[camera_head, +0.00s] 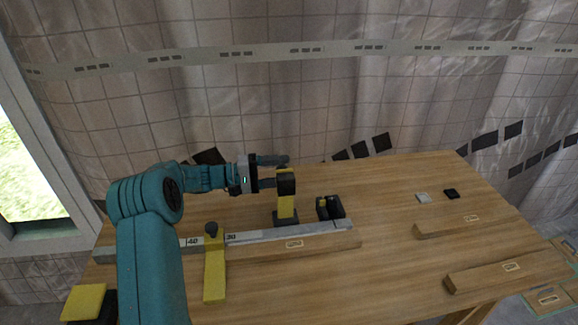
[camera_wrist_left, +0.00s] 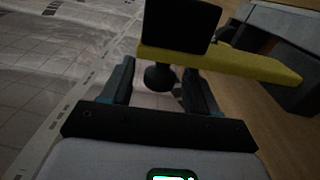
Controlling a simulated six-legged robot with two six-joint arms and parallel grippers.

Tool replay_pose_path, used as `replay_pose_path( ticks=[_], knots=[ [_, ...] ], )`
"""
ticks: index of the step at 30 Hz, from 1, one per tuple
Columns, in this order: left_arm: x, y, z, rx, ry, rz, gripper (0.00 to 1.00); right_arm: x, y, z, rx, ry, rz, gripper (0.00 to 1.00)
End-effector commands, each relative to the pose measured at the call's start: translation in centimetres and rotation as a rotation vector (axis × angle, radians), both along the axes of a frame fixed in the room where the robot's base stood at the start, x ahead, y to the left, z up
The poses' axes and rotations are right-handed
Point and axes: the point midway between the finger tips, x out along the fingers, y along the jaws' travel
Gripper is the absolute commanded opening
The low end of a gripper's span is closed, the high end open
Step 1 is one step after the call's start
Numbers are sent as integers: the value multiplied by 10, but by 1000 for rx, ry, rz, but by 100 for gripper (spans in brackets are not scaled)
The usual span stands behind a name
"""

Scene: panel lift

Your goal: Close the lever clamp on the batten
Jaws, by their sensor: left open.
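A lever clamp with a yellow bar (camera_head: 286,206), a black top and a black base stands upright behind the batten (camera_head: 325,244). My left gripper (camera_head: 274,171) is at its top, level with the black part. In the left wrist view the open fingers (camera_wrist_left: 160,82) lie either side of a round black knob (camera_wrist_left: 159,77) under the yellow bar (camera_wrist_left: 235,62). A black block (camera_wrist_left: 180,25) covers one end of the bar. Whether a finger touches the knob cannot be told. My right gripper is not in view.
A grey marked rail (camera_head: 270,236) lies along the batten; a second yellow bar (camera_head: 215,275) with a dark knob crosses it. A small black holder (camera_head: 331,208) stands right of the clamp. Loose wooden strips (camera_head: 510,270) lie at right.

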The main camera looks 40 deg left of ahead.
Motion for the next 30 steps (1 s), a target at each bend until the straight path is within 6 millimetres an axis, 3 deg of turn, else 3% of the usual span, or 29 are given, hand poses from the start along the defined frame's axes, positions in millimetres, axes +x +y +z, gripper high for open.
replay_pose_path(
  ticks=[6, 16, 21, 22, 30],
  knots=[
    [21, -14, 0, 1, 0, 0, 60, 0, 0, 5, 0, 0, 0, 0],
    [24, -15, 0, 2, -1, 1, 60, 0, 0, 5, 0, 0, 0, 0],
    [24, -15, 0, 1, -1, 1, 4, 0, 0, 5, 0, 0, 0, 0],
    [24, -15, 0, 1, -1, 1, 0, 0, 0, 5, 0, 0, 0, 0],
    [22, -17, -2, 16, -13, 1, 0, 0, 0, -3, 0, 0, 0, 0]
  ],
)
